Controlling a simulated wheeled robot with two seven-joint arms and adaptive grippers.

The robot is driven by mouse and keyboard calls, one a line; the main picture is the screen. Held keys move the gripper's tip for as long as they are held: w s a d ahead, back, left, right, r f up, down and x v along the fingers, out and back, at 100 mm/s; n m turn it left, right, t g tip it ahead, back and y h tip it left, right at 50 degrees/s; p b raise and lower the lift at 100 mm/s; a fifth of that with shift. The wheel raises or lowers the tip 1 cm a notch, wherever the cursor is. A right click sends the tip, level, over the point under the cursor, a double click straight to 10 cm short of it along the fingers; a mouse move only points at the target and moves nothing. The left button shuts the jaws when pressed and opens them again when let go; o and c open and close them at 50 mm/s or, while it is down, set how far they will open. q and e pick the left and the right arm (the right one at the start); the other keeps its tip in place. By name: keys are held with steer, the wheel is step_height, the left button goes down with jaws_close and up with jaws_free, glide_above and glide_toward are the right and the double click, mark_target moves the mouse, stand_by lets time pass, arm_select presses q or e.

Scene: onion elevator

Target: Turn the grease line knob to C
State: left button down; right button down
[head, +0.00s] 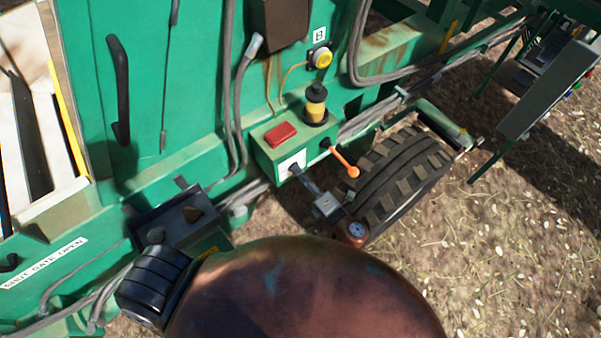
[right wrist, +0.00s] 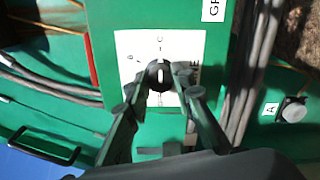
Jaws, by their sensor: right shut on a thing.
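The grease line knob (right wrist: 160,75) is a dark round knob with a pale pointer mark, on a white plate (right wrist: 132,50) with printed letters. In the right wrist view the mark stands about upright, roughly in line with the letter C above it. My right gripper (right wrist: 160,84) has its fingers on both sides of the knob and is shut on it. My left gripper is not in view.
The green box (head: 262,150) carries a red block (head: 281,133) and a yellow-and-black reservoir (head: 316,104). Grey hoses (right wrist: 38,82) run beside the plate.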

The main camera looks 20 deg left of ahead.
stand_by(0.4)
steer(key=c, duration=1.7)
jaws_free()
steer(key=shift+o, duration=0.2)
steer(key=shift+d, duration=0.1)
steer(key=v, duration=1.2)
steer(key=shift+f, duration=0.1)
